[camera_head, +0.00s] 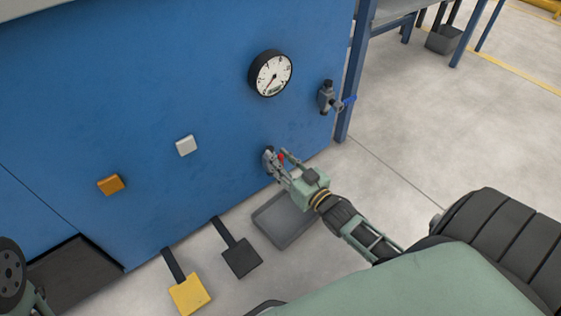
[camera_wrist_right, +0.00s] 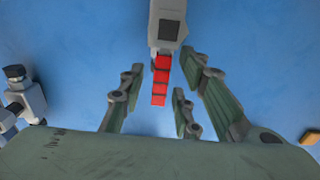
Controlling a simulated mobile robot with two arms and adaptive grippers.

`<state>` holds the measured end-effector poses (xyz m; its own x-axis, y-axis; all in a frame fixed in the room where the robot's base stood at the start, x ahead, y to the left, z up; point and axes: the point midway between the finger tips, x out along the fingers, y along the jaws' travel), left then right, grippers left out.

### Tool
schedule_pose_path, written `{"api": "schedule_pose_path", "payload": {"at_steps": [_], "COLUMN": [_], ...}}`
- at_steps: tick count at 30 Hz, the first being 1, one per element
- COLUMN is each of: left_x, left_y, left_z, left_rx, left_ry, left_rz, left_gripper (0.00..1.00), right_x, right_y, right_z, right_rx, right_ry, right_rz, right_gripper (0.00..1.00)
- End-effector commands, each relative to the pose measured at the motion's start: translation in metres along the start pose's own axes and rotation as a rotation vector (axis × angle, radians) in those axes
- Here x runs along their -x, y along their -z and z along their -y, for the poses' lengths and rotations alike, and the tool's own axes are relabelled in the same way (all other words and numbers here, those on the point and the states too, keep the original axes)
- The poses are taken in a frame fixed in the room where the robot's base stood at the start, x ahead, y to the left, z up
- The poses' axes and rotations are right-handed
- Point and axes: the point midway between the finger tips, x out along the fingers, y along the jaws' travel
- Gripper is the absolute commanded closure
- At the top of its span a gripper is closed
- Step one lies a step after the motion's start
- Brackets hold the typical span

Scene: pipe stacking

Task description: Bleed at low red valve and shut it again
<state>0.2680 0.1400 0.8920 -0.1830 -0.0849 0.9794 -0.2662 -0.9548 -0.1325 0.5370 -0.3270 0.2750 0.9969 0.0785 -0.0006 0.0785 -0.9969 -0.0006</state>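The low red valve (camera_head: 268,158) sits on the blue wall near its lower right edge, with a grey body and a red handle (camera_head: 281,157). In the right wrist view its grey body (camera_wrist_right: 168,22) is at the top, and the segmented red handle (camera_wrist_right: 160,82) hangs down toward my fingers. My right gripper (camera_head: 281,163) is at the valve. In the wrist view its fingers (camera_wrist_right: 163,76) are spread on both sides of the red handle, with gaps visible. My left gripper is not in view; only part of my left arm shows at bottom left.
A pressure gauge (camera_head: 270,74) and a blue-handled valve (camera_head: 329,99) are above. A grey tray (camera_head: 284,220) lies on the floor below the red valve. A black pedal (camera_head: 241,258), a yellow pedal (camera_head: 190,294), a white button (camera_head: 186,145) and an orange button (camera_head: 111,185) are to the left.

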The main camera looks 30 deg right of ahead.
Motion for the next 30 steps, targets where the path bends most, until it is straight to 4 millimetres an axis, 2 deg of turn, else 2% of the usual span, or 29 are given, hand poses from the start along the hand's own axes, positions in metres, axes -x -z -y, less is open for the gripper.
{"api": "schedule_pose_path", "payload": {"at_steps": [4,15,30], "left_x": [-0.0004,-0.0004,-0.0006], "left_y": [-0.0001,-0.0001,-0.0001], "left_z": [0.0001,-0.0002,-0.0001], "left_rx": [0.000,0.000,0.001], "left_ry": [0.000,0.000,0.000], "left_rz": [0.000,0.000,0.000], "left_gripper": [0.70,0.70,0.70], "right_x": [0.0002,0.0004,0.0005], "right_y": [0.0002,0.0001,0.0001], "right_z": [0.0000,0.0000,0.0000], "right_rx": [0.000,0.000,-0.002], "right_ry": [0.000,0.000,0.000], "right_rz": [0.000,0.000,0.000], "right_gripper": [0.70,1.00,1.00]}}
